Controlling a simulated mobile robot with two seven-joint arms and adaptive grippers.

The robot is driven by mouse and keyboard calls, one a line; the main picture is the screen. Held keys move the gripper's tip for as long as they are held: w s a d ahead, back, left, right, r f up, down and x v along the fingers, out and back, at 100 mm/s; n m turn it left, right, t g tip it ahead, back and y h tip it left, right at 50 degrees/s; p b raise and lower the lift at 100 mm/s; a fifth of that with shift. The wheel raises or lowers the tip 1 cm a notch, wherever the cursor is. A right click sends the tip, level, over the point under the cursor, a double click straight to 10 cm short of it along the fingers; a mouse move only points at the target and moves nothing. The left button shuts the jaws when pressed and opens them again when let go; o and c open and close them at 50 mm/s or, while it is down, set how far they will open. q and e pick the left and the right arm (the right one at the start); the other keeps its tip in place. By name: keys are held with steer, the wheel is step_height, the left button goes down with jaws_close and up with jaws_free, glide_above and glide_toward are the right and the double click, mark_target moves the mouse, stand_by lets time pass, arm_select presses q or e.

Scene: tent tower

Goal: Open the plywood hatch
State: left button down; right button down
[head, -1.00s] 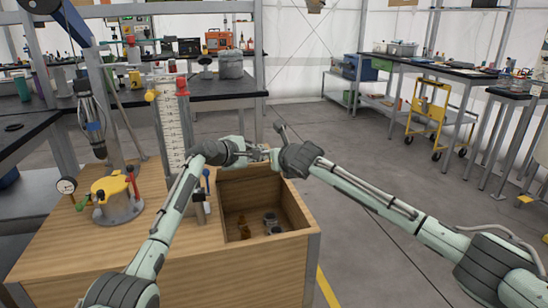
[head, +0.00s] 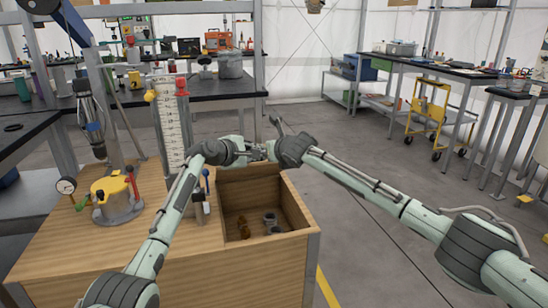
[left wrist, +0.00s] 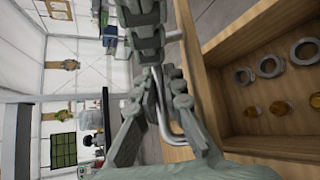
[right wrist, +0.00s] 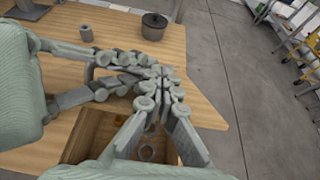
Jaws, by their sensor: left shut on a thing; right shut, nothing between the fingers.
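The wooden cabinet (head: 140,262) has an open compartment at its right end, with brown pieces (head: 242,226) and grey rings (head: 270,218) inside. A plywood panel (head: 245,184) shows at the compartment's far side; whether it is the hatch or an inner wall I cannot tell. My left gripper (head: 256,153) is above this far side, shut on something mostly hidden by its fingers. A bent metal rod (left wrist: 166,125) shows between the fingers in the left wrist view. My right gripper (head: 270,153) is shut and empty, close beside the left gripper's fingers.
A scale column (head: 170,120) and a yellow-topped pot (head: 110,190) stand left of the compartment. Floor (head: 360,240) right of the cabinet is clear.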

arm_select(q)
steer(key=c, duration=1.9)
jaws_free()
steer(key=shift+s, duration=0.1)
steer(key=v, duration=1.2)
steer(key=s+a+f+m+g+y, duration=0.1)
steer(key=s+f+m+g, duration=0.1)
steer(key=s+f, duration=0.65)
steer(key=s+f+m+g+y, duration=0.1)
steer(key=s+f+m, duration=0.15)
steer(key=f, duration=1.05)
steer(key=s+a+f+m+g+y, duration=0.1)
steer(key=s+f+g, duration=0.1)
steer(key=s+f, duration=0.65)
steer(key=s+a+f+m+g+y, duration=0.1)
steer(key=s+a+f+m, duration=0.3)
steer(key=s+f, duration=0.4)
steer(key=s+a+f+m+g+y, duration=0.2)
steer(key=s+a+f+m, duration=0.2)
steer(key=s+f, duration=0.4)
steer(key=s+a+f+m+g+y, duration=0.1)
steer(key=s+a+f+m, duration=0.3)
steer(key=s+f, duration=0.5)
steer(key=shift+s+f+m+y, duration=0.1)
steer(key=shift+s+m+y, duration=0.2)
steer(key=shift+s, duration=0.6)
steer(key=shift+s+m+y, duration=0.25)
steer(key=shift+s+y, duration=0.05)
steer(key=shift+s, duration=0.65)
